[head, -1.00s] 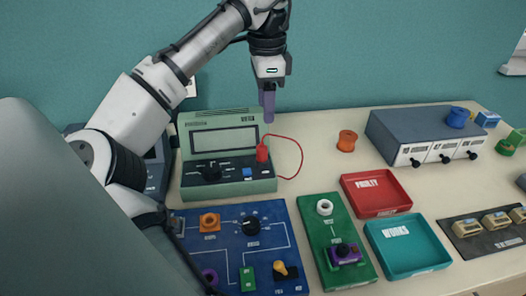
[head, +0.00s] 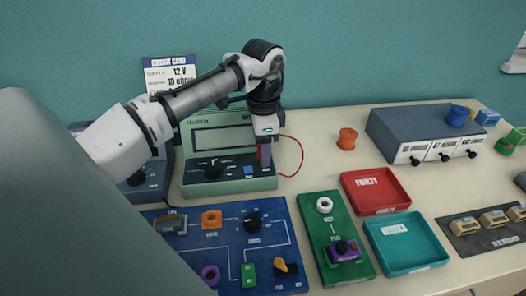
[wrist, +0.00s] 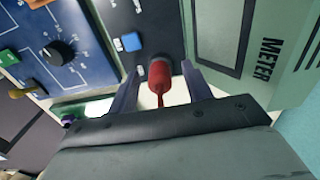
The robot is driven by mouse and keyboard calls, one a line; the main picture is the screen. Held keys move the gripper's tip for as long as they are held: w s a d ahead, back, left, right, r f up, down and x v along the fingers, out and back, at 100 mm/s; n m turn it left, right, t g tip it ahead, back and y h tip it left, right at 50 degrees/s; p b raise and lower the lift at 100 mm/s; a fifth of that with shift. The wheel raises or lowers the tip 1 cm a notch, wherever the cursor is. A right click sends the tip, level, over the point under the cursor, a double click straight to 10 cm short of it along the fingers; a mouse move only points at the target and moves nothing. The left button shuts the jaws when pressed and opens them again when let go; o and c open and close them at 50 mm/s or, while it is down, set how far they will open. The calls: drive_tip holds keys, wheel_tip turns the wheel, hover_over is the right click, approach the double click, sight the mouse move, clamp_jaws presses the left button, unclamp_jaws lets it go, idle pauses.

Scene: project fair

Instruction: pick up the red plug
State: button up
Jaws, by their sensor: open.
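The red plug (wrist: 159,76) stands on the front panel of the green meter (wrist: 276,20), with its red lead running from it. In the wrist view it lies between the two open fingers of my gripper (wrist: 160,82). I cannot tell whether either finger touches it. In the head view my gripper (head: 265,155) points down over the right part of the meter (head: 230,183) and hides most of the plug. The red lead (head: 301,157) loops out to the right of the meter.
A blue circuit board (head: 230,238) lies in front of the meter, with a green board (head: 314,212) to its right. Red (head: 375,211) and teal (head: 407,263) trays lie farther right. An orange spool (head: 347,139) and a grey box (head: 420,133) stand behind them. A card (head: 168,73) stands behind the meter.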

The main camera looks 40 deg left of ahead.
drive_tip(key=c, duration=1.1)
clamp_jaws()
drive_tip(key=shift+r, duration=0.2)
